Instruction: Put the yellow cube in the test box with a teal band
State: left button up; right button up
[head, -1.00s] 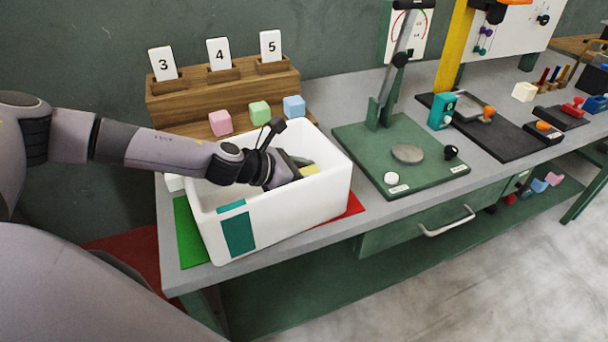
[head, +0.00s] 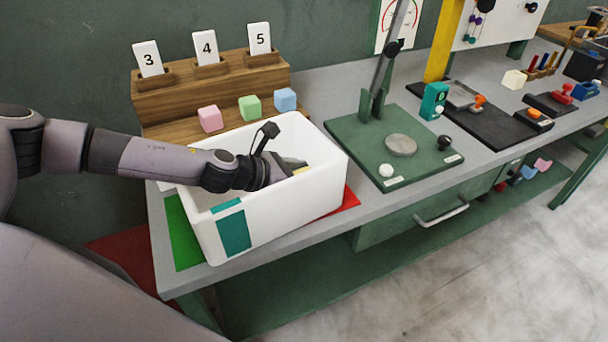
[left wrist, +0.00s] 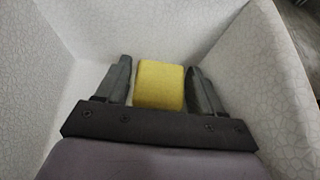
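The white test box (head: 290,204) with a teal band (head: 235,232) stands on the bench in the head view. My left gripper (head: 295,167) reaches down inside it. The yellow cube (left wrist: 159,86) sits between the two fingers of my left gripper (left wrist: 160,80) in the left wrist view, with the fingers close along both its sides. The gripper looks shut on it. Only a sliver of the yellow cube (head: 302,170) shows in the head view. The box's white inner walls surround cube and gripper; whether the cube touches the floor is unclear. My right gripper is not in view.
Pink (head: 210,119), green (head: 249,107) and blue (head: 285,99) cubes sit on a wooden rack (head: 215,87) behind the box. A green press base (head: 360,150) stands to the right. Green (head: 182,240) and red (head: 349,200) mats show beside the box.

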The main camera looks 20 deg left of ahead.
pick_arm(q)
jog(key=shift+r, duration=0.15)
jog(key=shift+s+a+r, duration=0.15)
jog(key=v, duration=1.1)
jog(key=shift+s, duration=0.25)
jog(key=shift+a, duration=0.15)
